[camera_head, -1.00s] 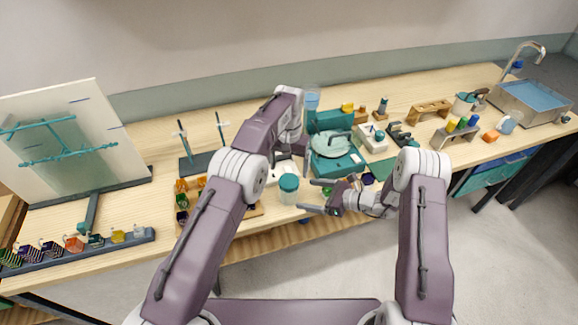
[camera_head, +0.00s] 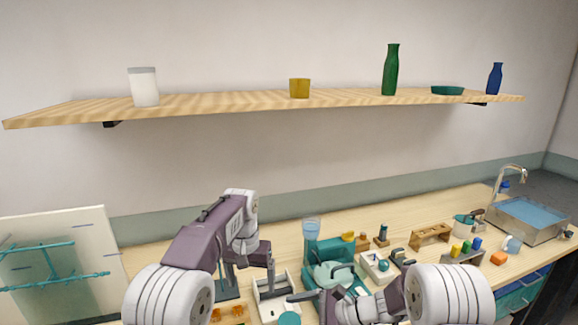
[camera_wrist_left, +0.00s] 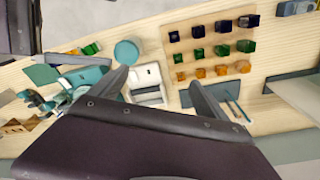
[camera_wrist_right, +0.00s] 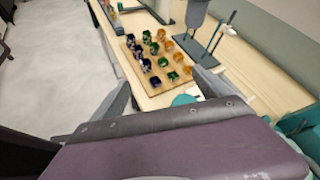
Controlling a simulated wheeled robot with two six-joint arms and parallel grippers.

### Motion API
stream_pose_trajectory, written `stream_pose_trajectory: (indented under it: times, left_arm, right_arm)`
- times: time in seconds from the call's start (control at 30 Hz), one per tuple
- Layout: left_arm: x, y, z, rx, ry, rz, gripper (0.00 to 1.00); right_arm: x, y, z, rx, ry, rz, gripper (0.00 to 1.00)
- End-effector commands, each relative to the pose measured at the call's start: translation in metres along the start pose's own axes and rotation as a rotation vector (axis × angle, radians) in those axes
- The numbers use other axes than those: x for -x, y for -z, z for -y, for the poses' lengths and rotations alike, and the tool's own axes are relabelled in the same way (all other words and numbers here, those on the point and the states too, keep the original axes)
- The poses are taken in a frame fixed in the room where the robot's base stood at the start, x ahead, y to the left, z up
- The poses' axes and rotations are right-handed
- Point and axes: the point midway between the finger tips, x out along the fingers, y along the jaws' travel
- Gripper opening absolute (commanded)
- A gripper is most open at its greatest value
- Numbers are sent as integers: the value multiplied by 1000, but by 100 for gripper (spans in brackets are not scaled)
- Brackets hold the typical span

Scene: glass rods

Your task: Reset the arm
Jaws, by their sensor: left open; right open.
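My left gripper (camera_head: 250,283) hangs down over the bench at the lower middle of the head view. In the left wrist view its two fingers (camera_wrist_left: 160,85) are spread and empty, with a white device (camera_wrist_left: 147,82) behind them. My right gripper (camera_head: 308,304) points left, close to the left one, in front of the teal machine (camera_head: 335,278). In the right wrist view its fingers (camera_wrist_right: 160,82) are apart with nothing between them. A wooden board of coloured cubes (camera_wrist_right: 139,77) lies beyond. My forearms hide part of the bench.
A wall shelf (camera_head: 220,104) holds a white jar (camera_head: 145,88), a yellow cup (camera_head: 299,88), a green bottle (camera_head: 391,70) and a blue bottle (camera_head: 495,78). A pale panel (camera_head: 60,255) stands left. A sink (camera_head: 525,222) is far right. Space above the bench is clear.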

Motion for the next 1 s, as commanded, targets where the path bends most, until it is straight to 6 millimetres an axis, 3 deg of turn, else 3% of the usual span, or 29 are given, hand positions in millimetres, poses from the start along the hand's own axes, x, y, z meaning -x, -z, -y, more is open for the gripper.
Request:
stream_pose_trajectory:
  times: [0.1, 0.2, 0.3, 0.4, 0.5, 0.57, 0.63, 0.7, 1.0]
  left_arm:
    - [9, -43, 24, 55, 1, 5, 87]
    - [2, -91, 39, 101, 1, 10, 87]
    - [-17, -148, 47, 142, 0, 19, 87]
    - [-43, -205, 48, 168, 0, 34, 87]
    - [-69, -252, 43, 176, 0, 54, 87]
    - [-84, -273, 40, 177, 0, 70, 87]
    - [-93, -279, 40, 178, 2, 48, 87]
    - [-92, -265, 42, 178, 5, -4, 87]
    - [-92, -262, 42, 177, 6, -16, 87]
  right_arm:
    - [17, -24, -49, 207, -162, -105, 88]
    - [43, -23, -98, 421, -327, -230, 88]
    - [77, -6, -140, 661, -500, -365, 88]
    - [113, 18, -167, 897, -665, -485, 88]
    - [143, 43, -182, 1092, -812, -562, 88]
    - [154, 57, -188, 1184, -895, -580, 88]
    - [162, 68, -186, 1282, -956, -597, 88]
    - [165, 71, -177, 1343, -968, -616, 88]
    - [164, 72, -175, 1352, -964, -617, 88]
